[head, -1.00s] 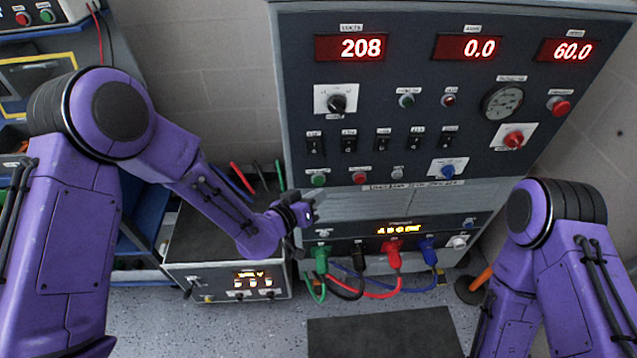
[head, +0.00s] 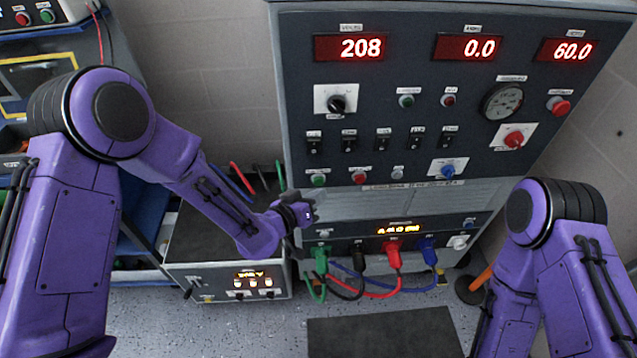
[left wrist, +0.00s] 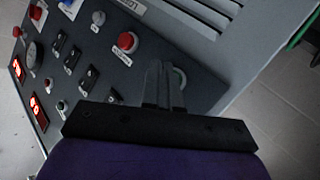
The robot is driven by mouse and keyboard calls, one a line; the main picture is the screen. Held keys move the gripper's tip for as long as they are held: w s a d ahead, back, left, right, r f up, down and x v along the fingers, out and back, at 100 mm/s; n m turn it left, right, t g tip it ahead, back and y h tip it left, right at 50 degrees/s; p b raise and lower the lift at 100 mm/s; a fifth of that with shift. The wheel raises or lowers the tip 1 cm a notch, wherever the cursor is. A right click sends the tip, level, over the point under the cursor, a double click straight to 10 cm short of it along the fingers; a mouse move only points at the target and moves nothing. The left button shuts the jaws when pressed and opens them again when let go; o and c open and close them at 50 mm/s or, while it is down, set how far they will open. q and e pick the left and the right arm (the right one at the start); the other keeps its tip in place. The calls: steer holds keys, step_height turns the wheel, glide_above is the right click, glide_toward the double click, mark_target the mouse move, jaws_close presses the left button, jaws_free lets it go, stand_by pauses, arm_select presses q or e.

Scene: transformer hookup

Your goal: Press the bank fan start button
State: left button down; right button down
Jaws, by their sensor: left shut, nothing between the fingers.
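A green push button (head: 318,180) sits at the left end of the lower button row on the control panel (head: 290,120). A red button (head: 359,178) is to its right. The labels are too small to read, so I cannot confirm which is the fan start. My left gripper (head: 314,200) is shut and empty, just below the green button. In the left wrist view its closed fingers (left wrist: 163,75) point at the panel's lower corner. They partly hide a round button there (left wrist: 181,79), with the red button (left wrist: 127,41) to the left. Contact cannot be told. The right gripper is out of view.
Below the panel, green, black, red and blue cables (head: 393,257) hang from plugs. A smaller instrument box (head: 240,280) stands at lower left, with thin coloured rods behind it. A dark mat (head: 385,335) lies on the floor.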

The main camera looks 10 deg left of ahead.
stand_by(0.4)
arm_select(q)
steer(key=shift+w+a, duration=0.15)
steer(key=shift+w, duration=0.35)
steer(key=shift+w, duration=0.4)
stand_by(0.4)
steer(key=shift+s, duration=0.9)
steer(key=s+d, duration=0.1)
steer(key=s, duration=0.5)
steer(key=shift+d, duration=0.25)
steer(key=shift+w, duration=0.1)
